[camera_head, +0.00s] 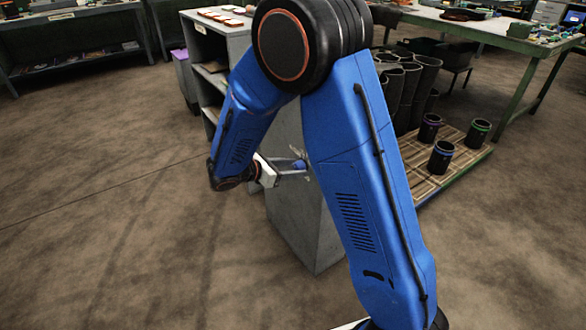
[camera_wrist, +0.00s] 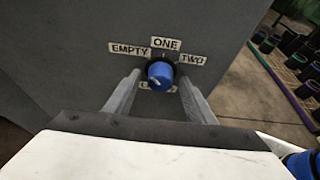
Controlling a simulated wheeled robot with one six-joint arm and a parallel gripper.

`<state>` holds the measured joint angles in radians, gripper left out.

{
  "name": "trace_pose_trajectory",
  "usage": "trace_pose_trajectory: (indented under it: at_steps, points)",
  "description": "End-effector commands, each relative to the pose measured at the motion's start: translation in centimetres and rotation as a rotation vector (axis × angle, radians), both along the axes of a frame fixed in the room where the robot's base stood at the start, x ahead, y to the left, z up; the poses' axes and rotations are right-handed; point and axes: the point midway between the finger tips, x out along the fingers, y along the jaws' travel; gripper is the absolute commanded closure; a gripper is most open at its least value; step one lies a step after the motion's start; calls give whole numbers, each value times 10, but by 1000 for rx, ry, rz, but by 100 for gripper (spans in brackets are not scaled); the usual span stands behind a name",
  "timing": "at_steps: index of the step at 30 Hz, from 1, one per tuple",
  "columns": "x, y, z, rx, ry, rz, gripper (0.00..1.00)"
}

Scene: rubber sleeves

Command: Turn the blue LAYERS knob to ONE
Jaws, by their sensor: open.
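The blue knob (camera_wrist: 160,73) sits on a dark grey panel (camera_wrist: 70,40) in the wrist view. White labels around it read EMPTY (camera_wrist: 128,49) at upper left, ONE (camera_wrist: 166,44) above and TWO (camera_wrist: 192,59) at right. A further label below is mostly hidden by the knob. A small pale mark shows low on the knob's face; I cannot tell which label the knob points to. My gripper (camera_wrist: 160,80) is open, with one finger on each side of the knob and visible gaps between. In the head view the knob (camera_head: 299,164) is partly visible beside my gripper (camera_head: 288,171).
The grey cabinet (camera_head: 300,225) stands on open brown floor. A wooden pallet (camera_head: 425,180) with dark sleeves (camera_head: 441,157) stands to the right. A shelf unit (camera_head: 215,45) is behind, and a green-legged table (camera_head: 480,30) is at back right.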

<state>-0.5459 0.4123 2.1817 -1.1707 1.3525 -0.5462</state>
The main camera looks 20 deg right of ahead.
Motion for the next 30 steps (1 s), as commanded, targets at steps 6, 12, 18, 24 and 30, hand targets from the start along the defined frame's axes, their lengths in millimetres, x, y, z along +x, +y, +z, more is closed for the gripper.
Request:
trace_pose_trajectory:
  at_steps: [6, 12, 18, 24, 30]
  points:
    - [0, 0, 0, 0, 0, 0, 91]
    - [0, 0, 0, 2, -6, 0, 91]
    - [-1, 0, 0, 19, -59, 1, 91]
    - [-2, 0, 0, 59, -182, 1, 91]
    - [-3, -1, 0, 111, -343, 1, 91]
